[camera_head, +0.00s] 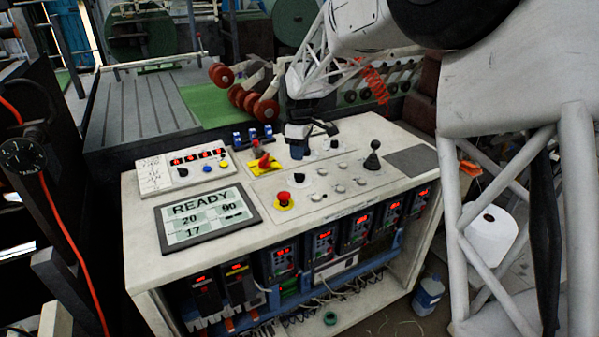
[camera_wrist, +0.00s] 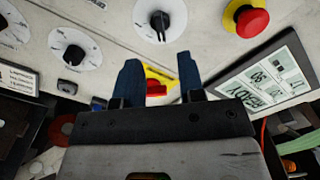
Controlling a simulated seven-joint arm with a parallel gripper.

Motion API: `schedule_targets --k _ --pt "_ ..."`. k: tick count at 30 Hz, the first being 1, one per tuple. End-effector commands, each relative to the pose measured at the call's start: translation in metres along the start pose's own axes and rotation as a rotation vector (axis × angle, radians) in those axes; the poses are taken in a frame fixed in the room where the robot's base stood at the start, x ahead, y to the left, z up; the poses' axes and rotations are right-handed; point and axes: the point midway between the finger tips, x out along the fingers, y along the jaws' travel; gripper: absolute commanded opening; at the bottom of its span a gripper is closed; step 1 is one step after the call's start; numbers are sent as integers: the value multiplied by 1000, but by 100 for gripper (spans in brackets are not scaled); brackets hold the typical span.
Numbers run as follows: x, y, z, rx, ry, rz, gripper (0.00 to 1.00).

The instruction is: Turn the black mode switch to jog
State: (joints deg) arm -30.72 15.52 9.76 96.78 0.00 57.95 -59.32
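Several black rotary knobs on round white dials sit on the pale console top. In the wrist view one black knob (camera_wrist: 160,22) is just beyond my fingertips, one knob (camera_wrist: 73,53) is to its left, and part of another dial (camera_wrist: 12,25) is at the left edge. Their labels are too small to read, so I cannot tell which is the mode switch or its setting. My gripper (camera_wrist: 158,64) is open, its two blue fingers apart with no knob between them. In the head view my gripper (camera_head: 298,146) hangs over the console's back middle.
A red emergency button (camera_head: 283,196) on yellow stands near the READY screen (camera_head: 207,217). A red handle on a yellow plate (camera_head: 263,163) is left of my gripper. A black joystick (camera_head: 372,158) rises at right. A button box (camera_head: 183,168) sits at left.

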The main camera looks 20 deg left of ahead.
Motion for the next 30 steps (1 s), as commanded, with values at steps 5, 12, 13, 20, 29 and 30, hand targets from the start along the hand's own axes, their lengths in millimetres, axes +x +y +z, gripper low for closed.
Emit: schedule_targets --k 5,12,13,20,29,30 --pt "4 0 0 0 0 0 36" --pt "23 0 0 1 -1 -2 36" --pt "26 0 0 1 -1 -2 36" --pt "54 0 0 1 -1 -1 36" --pt "76 0 0 1 0 0 36" --pt "77 0 0 1 0 0 36"
